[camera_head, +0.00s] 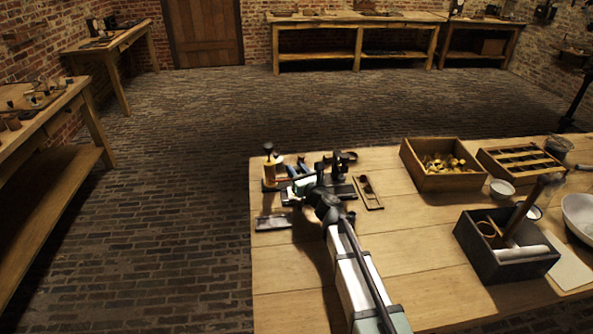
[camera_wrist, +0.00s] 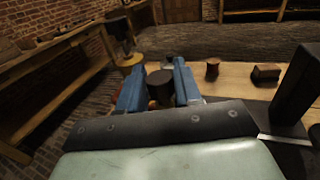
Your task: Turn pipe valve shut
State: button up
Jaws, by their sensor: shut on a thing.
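My gripper (camera_wrist: 160,90) has two blue fingers, closed on the sides of a dark round knob (camera_wrist: 160,86), which looks like the pipe valve's handle. In the head view my gripper (camera_head: 297,166) is low over the left back part of the wooden table. The pipe below the knob is hidden by my gripper. A brass-coloured post with a dark top (camera_head: 269,166) stands just left of my fingers, apart from them; it also shows in the wrist view (camera_wrist: 124,40).
A small tray (camera_head: 369,192) lies right of my gripper. A wooden box of brass parts (camera_head: 440,178), a dark box (camera_head: 507,263) and bowls fill the table's right side. A flat metal piece (camera_head: 272,222) lies at the left edge.

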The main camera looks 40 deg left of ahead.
jog(key=shift+w, duration=0.1)
jog(key=n+g+y, duration=0.1)
jog(key=n+g, duration=0.1)
jog(key=shift+w+g, duration=0.1)
jog(key=shift+g, duration=0.3)
jog(key=n+g, duration=0.3)
jog(key=g, duration=0.2)
jog(key=shift+y, duration=0.4)
jog(key=shift+n+g+h, duration=0.4)
jog(key=shift+n+g, duration=1.4)
jog(key=shift+g, duration=1.1)
jog(key=o, duration=0.9)
jog(key=shift+d, duration=0.1)
